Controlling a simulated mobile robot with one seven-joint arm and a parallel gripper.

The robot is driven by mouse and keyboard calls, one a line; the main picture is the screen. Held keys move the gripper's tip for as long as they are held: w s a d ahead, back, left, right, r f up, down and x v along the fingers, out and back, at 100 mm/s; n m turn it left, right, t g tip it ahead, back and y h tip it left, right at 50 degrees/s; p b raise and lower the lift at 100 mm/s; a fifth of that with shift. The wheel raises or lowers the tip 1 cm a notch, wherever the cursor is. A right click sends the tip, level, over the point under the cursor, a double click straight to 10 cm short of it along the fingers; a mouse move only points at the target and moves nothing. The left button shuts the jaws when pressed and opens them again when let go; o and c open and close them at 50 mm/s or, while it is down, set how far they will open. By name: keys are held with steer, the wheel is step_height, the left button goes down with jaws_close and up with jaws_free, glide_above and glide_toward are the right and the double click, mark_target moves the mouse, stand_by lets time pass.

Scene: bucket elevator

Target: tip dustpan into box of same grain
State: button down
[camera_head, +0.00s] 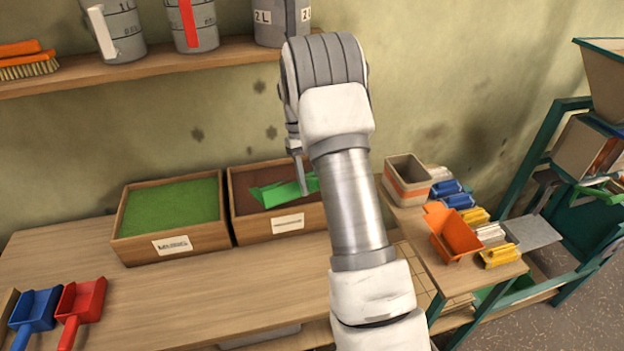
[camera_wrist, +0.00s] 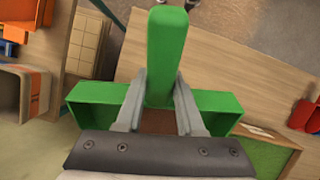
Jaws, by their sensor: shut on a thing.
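My gripper (camera_head: 302,178) is shut on a green dustpan (camera_head: 268,194), just over the box of reddish-brown grain (camera_head: 236,217). In the wrist view the fingers (camera_wrist: 160,112) close around the base of the dustpan's handle (camera_wrist: 165,50), and the pan (camera_wrist: 222,108) spreads to both sides. I cannot see whether the pan holds grain. A box of green grain (camera_head: 178,247) stands directly left of the brown one; its green content also shows in the wrist view (camera_wrist: 268,157). Both boxes carry white labels, too small to read. My arm hides the brown box's right end.
A blue dustpan (camera_head: 36,312) and a red dustpan (camera_head: 82,300) lie at the bench's left end. A shelf (camera_head: 150,66) with measuring jugs hangs above. Right of my arm are a square container (camera_head: 407,180), an orange scoop (camera_head: 453,233) and several coloured buckets.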

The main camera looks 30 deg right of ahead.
steer(key=shift+w+r+g+p, duration=0.4)
steer(key=shift+r+p, duration=0.3)
steer(key=shift+p, duration=0.55)
steer(key=shift+w+r+g+p, duration=0.3)
steer(key=shift+w+r+p, duration=0.2)
steer(key=shift+w+p, duration=0.2)
steer(key=shift+s, duration=0.1)
